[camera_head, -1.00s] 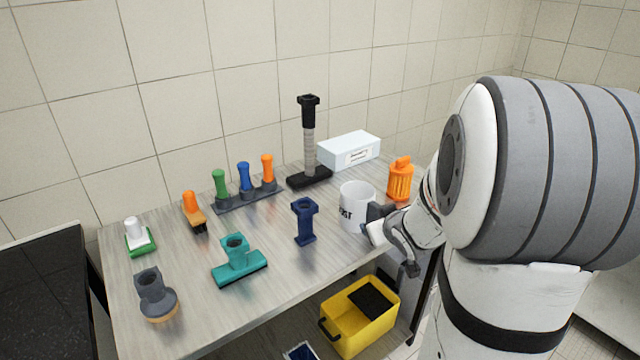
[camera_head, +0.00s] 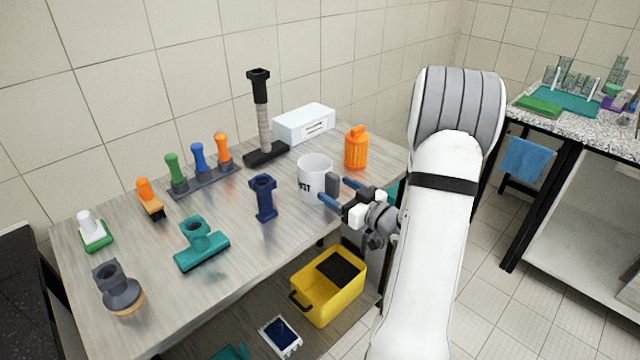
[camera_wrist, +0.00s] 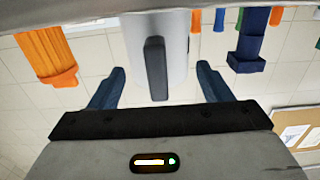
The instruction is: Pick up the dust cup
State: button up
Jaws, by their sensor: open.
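The dust cup (camera_head: 310,174) is a white cylinder with dark lettering and a dark grey handle. It stands upright near the table's front right edge. My gripper (camera_head: 337,191) is open just in front of it, fingers pointing at the cup. In the wrist view, the cup (camera_wrist: 176,50) hangs inverted in the picture, with its handle (camera_wrist: 155,68) between the two blue fingers of my gripper (camera_wrist: 158,86). Gaps show on both sides of the handle, and nothing is gripped.
An orange ribbed canister (camera_head: 356,150) stands behind right of the cup, and a dark blue fitting (camera_head: 264,198) to its left. A white box (camera_head: 290,128) and a hose on a black nozzle (camera_head: 265,154) are behind. A yellow bin (camera_head: 325,302) sits below the table.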

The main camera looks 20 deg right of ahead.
aim_at(320, 182)
jog(key=x, duration=0.4)
jog(key=shift+d+p, duration=0.15)
jog(key=shift+p, duration=0.15)
jog(key=shift+c, duration=0.5)
grip_shut()
